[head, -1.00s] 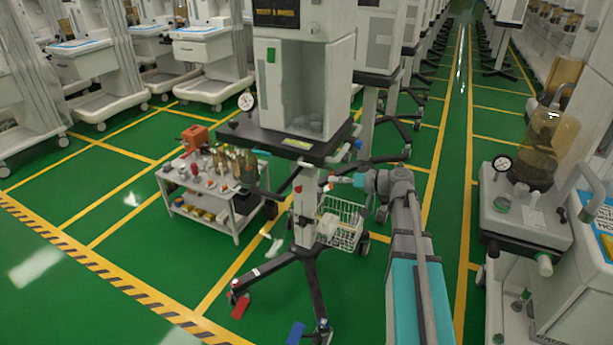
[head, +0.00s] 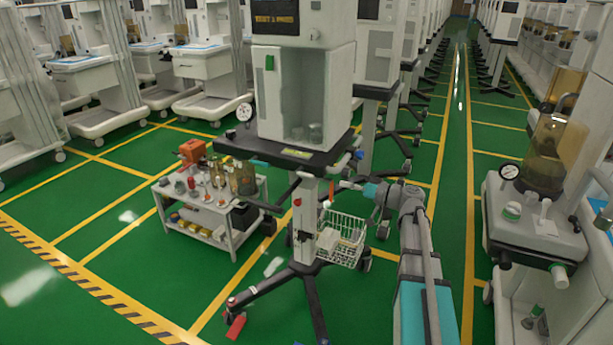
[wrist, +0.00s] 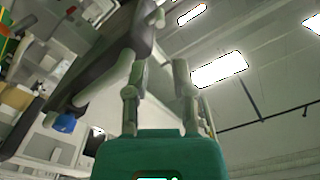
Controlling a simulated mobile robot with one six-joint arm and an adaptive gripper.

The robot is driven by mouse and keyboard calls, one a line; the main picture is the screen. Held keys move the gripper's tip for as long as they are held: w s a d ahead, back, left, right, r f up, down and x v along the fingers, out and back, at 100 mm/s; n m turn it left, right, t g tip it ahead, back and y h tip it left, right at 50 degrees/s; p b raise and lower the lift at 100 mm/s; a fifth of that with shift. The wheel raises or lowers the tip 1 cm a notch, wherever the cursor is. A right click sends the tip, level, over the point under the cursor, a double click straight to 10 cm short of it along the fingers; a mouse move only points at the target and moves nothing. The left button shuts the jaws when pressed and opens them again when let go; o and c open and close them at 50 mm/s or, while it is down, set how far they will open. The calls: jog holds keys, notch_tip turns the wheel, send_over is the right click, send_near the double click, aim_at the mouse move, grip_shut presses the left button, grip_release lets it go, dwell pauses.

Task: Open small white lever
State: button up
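The anaesthesia cart (head: 303,80) stands upright at the centre of the head view, with a dark shelf (head: 275,148). A small pale fitting (head: 342,163) sits at the shelf's right end; I cannot tell for sure that it is the white lever. My gripper (head: 343,184) is just below and beside that end, right of the white post. In the wrist view, my gripper (wrist: 158,75) has two fingers apart with nothing visible between them. The dark shelf (wrist: 122,40) passes behind the left finger, and a pale bar (wrist: 97,85) shows left of it. A pale knob (wrist: 157,18) shows above the fingers.
A wire basket (head: 342,238) hangs on the post below my gripper. A low trolley (head: 212,228) with bottles stands left. Another machine (head: 535,222) with an amber canister stands close on the right.

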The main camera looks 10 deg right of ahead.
aim_at(307, 175)
jog(key=shift+x, duration=6.75)
grip_shut()
